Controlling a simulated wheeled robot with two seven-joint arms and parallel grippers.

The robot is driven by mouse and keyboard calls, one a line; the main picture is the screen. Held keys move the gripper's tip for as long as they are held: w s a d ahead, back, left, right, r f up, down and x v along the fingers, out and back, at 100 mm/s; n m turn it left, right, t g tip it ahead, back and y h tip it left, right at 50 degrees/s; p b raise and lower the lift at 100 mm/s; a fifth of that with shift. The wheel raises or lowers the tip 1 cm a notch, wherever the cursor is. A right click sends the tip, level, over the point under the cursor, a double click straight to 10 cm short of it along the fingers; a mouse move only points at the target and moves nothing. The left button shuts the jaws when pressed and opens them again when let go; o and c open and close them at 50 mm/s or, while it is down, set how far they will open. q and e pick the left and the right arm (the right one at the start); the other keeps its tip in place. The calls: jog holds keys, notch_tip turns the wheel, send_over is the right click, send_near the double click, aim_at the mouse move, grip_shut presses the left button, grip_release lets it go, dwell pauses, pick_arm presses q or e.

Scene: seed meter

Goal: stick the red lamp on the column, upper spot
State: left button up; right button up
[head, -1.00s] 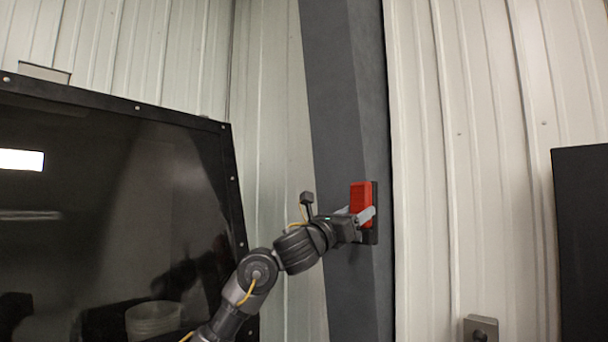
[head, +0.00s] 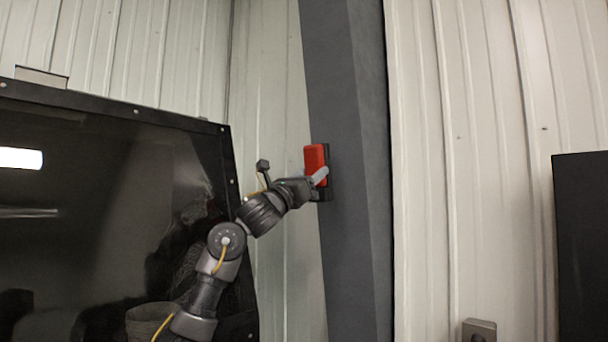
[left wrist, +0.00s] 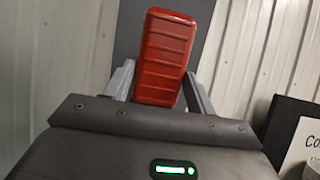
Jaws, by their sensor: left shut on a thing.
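The red lamp (head: 316,163) is a ribbed red block on a black backing plate. My left gripper (head: 320,177) is shut on it, one pale finger on each side, as the left wrist view shows around the red lamp (left wrist: 165,57). The dark grey column (head: 352,120) rises in the middle of the head view, and the lamp overlaps its left edge there. In the left wrist view the column (left wrist: 201,22) is behind the lamp. I cannot tell whether the backing plate touches the column. My right gripper is not in view.
A large dark glossy panel (head: 100,200) with a black frame fills the left. Pale ribbed metal wall (head: 490,120) lies behind. A black cabinet (head: 585,240) stands at the right edge, and a small grey box (head: 480,330) is low on the wall. The column above the lamp is clear.

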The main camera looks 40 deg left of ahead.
pick_arm(q)
jog(key=w+p, duration=0.1)
jog(key=w, duration=0.2)
jog(key=shift+w+r+p, duration=0.35)
jog(key=shift+w+r, duration=0.05)
jog(key=shift+w+p, duration=0.5)
jog(key=shift+w, duration=0.6)
jog(key=shift+w, duration=0.25)
jog(key=o, duration=1)
jog(key=shift+o, duration=0.2)
jog(key=shift+s+f, duration=0.1)
